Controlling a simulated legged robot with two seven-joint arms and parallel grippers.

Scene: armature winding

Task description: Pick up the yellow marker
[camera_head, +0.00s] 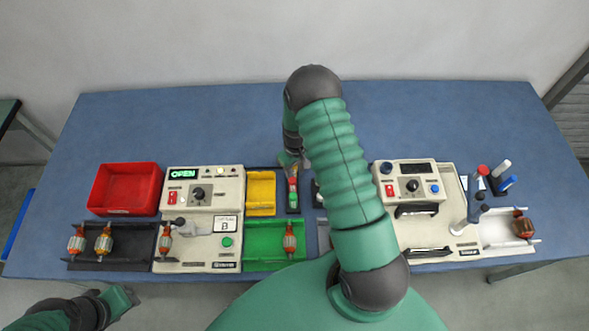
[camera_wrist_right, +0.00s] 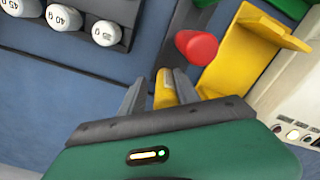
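The yellow marker (camera_wrist_right: 165,90) stands between the two fingers of my right gripper (camera_wrist_right: 160,88) in the right wrist view. The fingers are apart on either side of it, and I see a gap on its left. Its lower part is hidden by the gripper body. A red marker (camera_wrist_right: 197,45) is just beyond it. In the head view my right gripper (camera_head: 287,160) is over the narrow dark holder beside the yellow bin, and it hides the yellow marker there. My left gripper (camera_head: 122,298) is low at the left, off the table; its opening is unclear.
A yellow bin (camera_head: 261,190) is left of the marker holder, with a green tray (camera_head: 262,236) in front. White round weights (camera_wrist_right: 64,18) lie close by in the wrist view. Control boxes (camera_head: 212,188) (camera_head: 407,178) flank the area. The table's back strip (camera_head: 180,115) is clear.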

